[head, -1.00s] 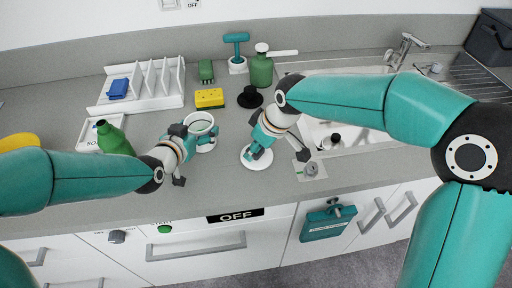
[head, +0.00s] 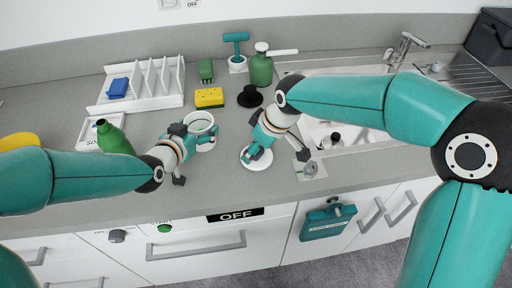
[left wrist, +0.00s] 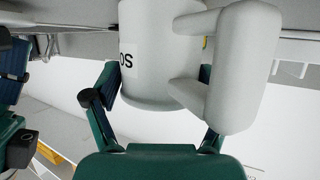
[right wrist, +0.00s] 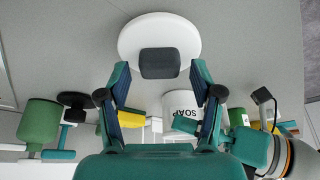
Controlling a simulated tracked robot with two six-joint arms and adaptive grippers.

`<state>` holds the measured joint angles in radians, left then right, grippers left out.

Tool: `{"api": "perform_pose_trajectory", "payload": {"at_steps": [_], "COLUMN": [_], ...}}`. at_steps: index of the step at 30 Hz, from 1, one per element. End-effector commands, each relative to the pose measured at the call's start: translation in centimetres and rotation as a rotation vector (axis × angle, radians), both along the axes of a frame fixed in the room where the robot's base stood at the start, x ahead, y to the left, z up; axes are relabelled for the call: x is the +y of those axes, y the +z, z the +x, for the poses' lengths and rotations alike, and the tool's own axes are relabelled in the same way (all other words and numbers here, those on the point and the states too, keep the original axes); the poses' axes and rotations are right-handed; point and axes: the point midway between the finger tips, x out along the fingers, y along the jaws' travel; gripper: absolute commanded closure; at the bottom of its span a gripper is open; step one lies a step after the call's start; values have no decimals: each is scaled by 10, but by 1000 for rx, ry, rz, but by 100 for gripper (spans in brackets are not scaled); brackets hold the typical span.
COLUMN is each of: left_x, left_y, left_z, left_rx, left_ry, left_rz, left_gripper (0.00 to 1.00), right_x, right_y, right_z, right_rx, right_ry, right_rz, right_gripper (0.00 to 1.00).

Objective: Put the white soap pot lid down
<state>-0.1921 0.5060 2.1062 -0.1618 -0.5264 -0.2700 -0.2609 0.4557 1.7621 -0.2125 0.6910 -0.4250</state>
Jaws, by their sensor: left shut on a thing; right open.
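The white soap pot lid (head: 256,163), a round disc with a dark knob, lies flat on the grey counter. In the right wrist view the lid (right wrist: 130,38) shows whole, with its knob (right wrist: 160,63) towards the fingers. My right gripper (head: 258,150) is over the lid; its fingers (right wrist: 160,85) are apart and nothing is clamped between them. The white soap pot (head: 204,121) stands uncovered to the left of the lid. My left gripper (head: 190,142) is shut on the pot, whose handle and lettering show in the left wrist view (left wrist: 150,55).
Behind are a yellow sponge (head: 209,97), a black knobbed object (head: 250,97), a green bottle (head: 261,70) and a white rack (head: 160,95). A tilted green bottle (head: 114,138) is at left, the sink (head: 350,134) at right. The counter's front edge is close.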

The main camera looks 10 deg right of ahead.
Motion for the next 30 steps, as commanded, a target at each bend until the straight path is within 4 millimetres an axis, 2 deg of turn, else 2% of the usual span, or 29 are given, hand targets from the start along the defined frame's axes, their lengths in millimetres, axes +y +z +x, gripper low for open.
{"api": "perform_pose_trajectory", "payload": {"at_steps": [5,12,18,24,30], "left_x": [0,0,0,0,0], "left_y": [-4,-4,-4,-4,-4], "left_z": [-2,-1,-2,-2,-2], "left_rx": [11,11,11,11,11], "left_ry": [-1,-1,-1,-1,-1], "left_rz": [2,2,2,2,2], "left_gripper": [73,73,73,73,73], "right_x": [-6,-20,-28,-31,-31], "right_y": [23,68,98,109,109], "right_z": [-6,-19,-28,-31,-32], "right_rx": [-4,-6,-3,-1,0], "right_ry": [-2,0,1,0,0], "right_rz": [2,1,1,1,0], "right_gripper": [35,35,35,35,35]}}
